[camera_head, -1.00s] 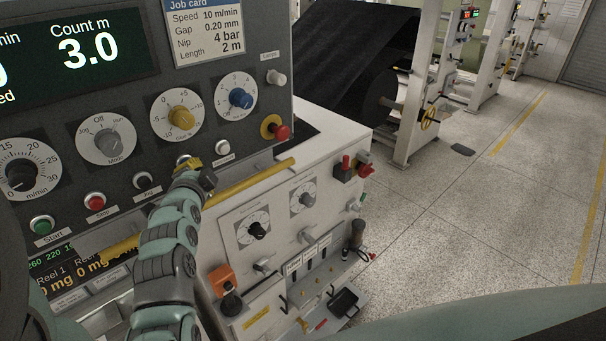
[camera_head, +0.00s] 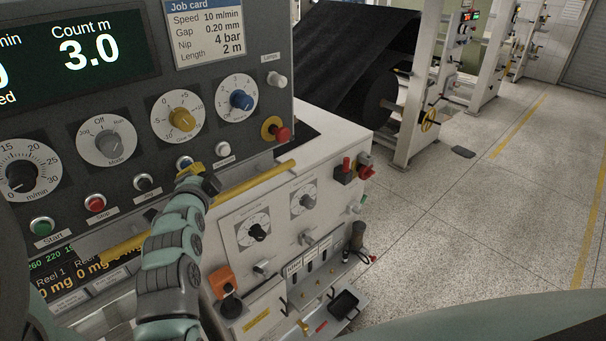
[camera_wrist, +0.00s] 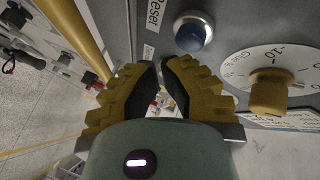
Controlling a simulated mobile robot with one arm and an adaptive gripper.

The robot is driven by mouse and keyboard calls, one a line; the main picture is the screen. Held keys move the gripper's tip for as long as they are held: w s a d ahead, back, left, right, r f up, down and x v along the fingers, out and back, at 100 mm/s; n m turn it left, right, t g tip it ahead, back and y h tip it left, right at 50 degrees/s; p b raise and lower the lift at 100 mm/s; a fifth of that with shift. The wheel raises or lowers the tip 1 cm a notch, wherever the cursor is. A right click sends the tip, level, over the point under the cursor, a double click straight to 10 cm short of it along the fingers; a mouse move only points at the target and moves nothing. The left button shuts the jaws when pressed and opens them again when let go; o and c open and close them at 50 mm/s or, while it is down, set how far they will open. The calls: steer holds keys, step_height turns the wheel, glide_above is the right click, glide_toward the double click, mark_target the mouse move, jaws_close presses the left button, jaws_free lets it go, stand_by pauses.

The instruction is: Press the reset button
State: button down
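The reset button is a blue round push button in a metal ring (camera_head: 184,162) on the dark control panel, in the lower button row. In the wrist view the blue button (camera_wrist: 193,33) is at the top, beside its "Reset" label. My gripper (camera_head: 191,170), with yellow fingers, is just below the button in the head view and overlaps its lower edge. In the wrist view my gripper (camera_wrist: 160,64) has its tips close together, with nothing held, and the button lies beyond and to the right of them. I cannot see contact with the button.
A black jog button (camera_head: 143,183) is left of the reset button and a white button (camera_head: 223,149) is right. A yellow dial (camera_head: 182,119) is above. A yellow rail (camera_head: 250,183) runs in front of the panel near my gripper.

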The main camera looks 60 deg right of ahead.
steer(key=shift+s+d, duration=0.1)
steer(key=shift+s+a+p, duration=0.2)
steer(key=shift+s, duration=0.6)
steer(key=shift+s+a+p, duration=0.2)
steer(key=shift+s+p, duration=0.05)
steer(key=shift+s, duration=0.6)
steer(key=shift+s+a+p, duration=0.2)
steer(key=shift+s, duration=0.6)
steer(key=shift+w, duration=0.1)
